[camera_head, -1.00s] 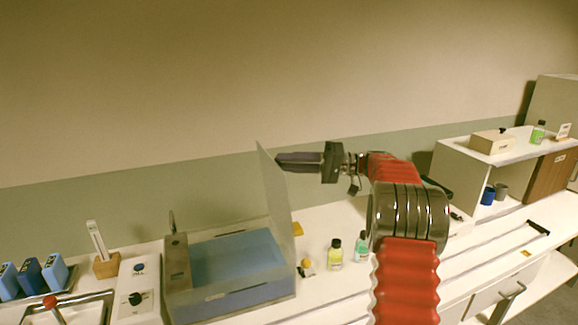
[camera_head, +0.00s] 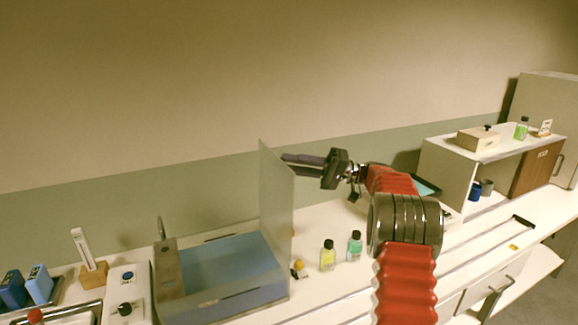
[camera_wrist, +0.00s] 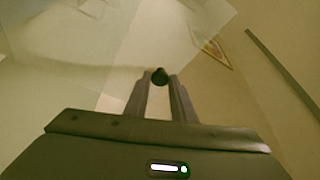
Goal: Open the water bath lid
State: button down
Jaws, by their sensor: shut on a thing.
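The water bath (camera_head: 240,303) is a blue open-topped tank with a grey control unit (camera_head: 168,268) on its left. Its translucent lid (camera_head: 277,205) stands about upright along the tank's right side, and the blue inside shows. My gripper (camera_head: 287,158) is at the lid's upper part, reaching in from the right. In the wrist view my gripper (camera_wrist: 159,82) is shut on a small dark knob (camera_wrist: 160,75) between its fingertips. The pale, see-through lid (camera_wrist: 150,40) spreads behind the knob. The lid's hinge is not clearly visible.
A yellow bottle (camera_head: 328,258) and a green bottle (camera_head: 354,246) stand right of the bath, near a small yellow-topped item (camera_head: 299,267). A white shelf unit (camera_head: 450,160) stands farther right. A white device (camera_head: 124,290) and blue boxes (camera_head: 38,284) are on the left.

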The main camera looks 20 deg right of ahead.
jog(key=c, duration=1.5)
grip_release()
jog(key=shift+f, duration=0.1)
